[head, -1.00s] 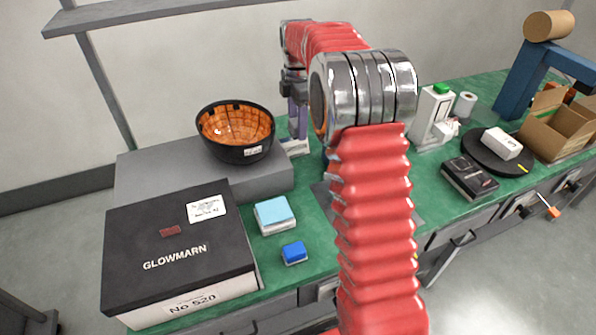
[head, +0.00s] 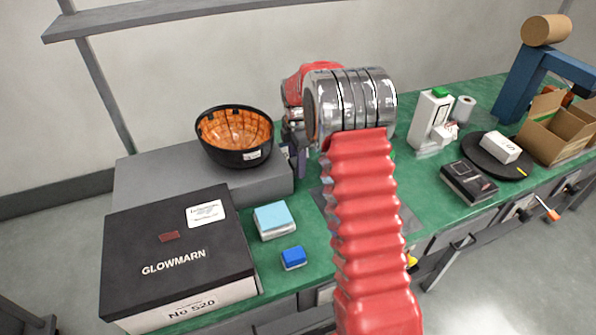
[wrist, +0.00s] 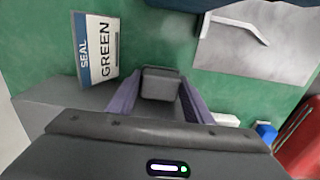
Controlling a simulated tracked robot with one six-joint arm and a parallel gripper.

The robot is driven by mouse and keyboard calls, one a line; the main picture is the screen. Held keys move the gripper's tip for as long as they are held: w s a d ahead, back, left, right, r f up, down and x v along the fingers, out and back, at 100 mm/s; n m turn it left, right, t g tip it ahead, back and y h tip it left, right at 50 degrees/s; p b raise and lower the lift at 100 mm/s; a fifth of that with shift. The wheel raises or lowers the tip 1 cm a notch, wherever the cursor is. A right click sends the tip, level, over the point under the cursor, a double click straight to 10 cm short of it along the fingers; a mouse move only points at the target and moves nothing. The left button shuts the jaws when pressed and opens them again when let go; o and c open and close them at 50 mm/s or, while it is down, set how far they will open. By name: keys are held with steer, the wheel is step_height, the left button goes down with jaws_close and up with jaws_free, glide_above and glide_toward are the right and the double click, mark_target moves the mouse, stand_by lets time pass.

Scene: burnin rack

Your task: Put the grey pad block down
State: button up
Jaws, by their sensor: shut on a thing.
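The grey pad block (wrist: 160,84) is dark grey and box-shaped. In the wrist view it sits between the purple fingers of my gripper (wrist: 158,97), which is shut on it. The green bench top (wrist: 180,30) shows beyond it. Whether the block touches the surface below cannot be told. In the head view, my arm hides the block and most of my gripper; a bit of purple finger (head: 301,162) shows beside the grey riser.
A box labelled SEAL GREEN (wrist: 104,50) lies left of the block; a grey plate (wrist: 245,45) is to the right. A black bowl (head: 236,155) stands on the riser (head: 140,180). A GLOWMARN box (head: 170,235), a light-blue-topped block (head: 273,218) and a blue block (head: 293,257) are nearby.

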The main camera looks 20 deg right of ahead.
steer(key=shift+f, duration=0.1)
steer(key=shift+f, duration=1.8)
steer(key=o, duration=1.1)
steer(key=shift+f, duration=0.15)
step_height(320, 180, up, 11)
steer(key=shift+r, duration=0.65)
